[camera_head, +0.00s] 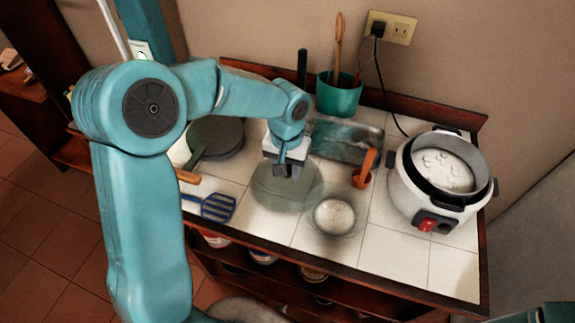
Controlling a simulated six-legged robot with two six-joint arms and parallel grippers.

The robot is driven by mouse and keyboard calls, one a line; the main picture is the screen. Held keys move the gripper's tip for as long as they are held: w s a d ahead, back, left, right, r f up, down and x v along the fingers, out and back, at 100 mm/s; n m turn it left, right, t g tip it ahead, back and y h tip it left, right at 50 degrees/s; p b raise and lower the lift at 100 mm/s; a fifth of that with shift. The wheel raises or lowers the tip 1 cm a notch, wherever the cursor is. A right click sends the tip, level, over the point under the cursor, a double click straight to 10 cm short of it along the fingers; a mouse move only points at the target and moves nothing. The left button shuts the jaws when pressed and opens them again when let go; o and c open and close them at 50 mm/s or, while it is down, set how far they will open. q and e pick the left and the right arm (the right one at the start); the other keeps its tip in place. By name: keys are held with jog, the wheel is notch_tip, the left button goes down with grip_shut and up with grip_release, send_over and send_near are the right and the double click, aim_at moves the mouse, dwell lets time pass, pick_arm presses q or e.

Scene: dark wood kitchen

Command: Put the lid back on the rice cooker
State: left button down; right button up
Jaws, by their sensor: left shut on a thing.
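The rice cooker (405,195) is white with a red switch and stands at the right end of the tiled counter. Its top is open, and a dark inner pot with white rice (441,171) shows inside. The round, see-through glass lid (265,197) is near the middle of the counter, left of the cooker. My left gripper (288,172) is above the middle of the lid, pointing down and shut on its knob, which the fingers hide. I cannot tell whether the lid touches the counter. My right gripper is not in view.
A glass bowl of white food (334,215) stands between lid and cooker, near the front edge. Behind it are an orange-handled tool (365,168) and a metal tray (346,140). A teal utensil pot (338,97), dark pan (215,137) and blue spatula (217,207) surround them. A cord runs behind the cooker.

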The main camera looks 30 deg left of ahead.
pick_arm(q)
jog(key=shift+f, duration=0.25)
jog(key=c, duration=0.7)
grip_release()
jog(key=shift+r, duration=0.1)
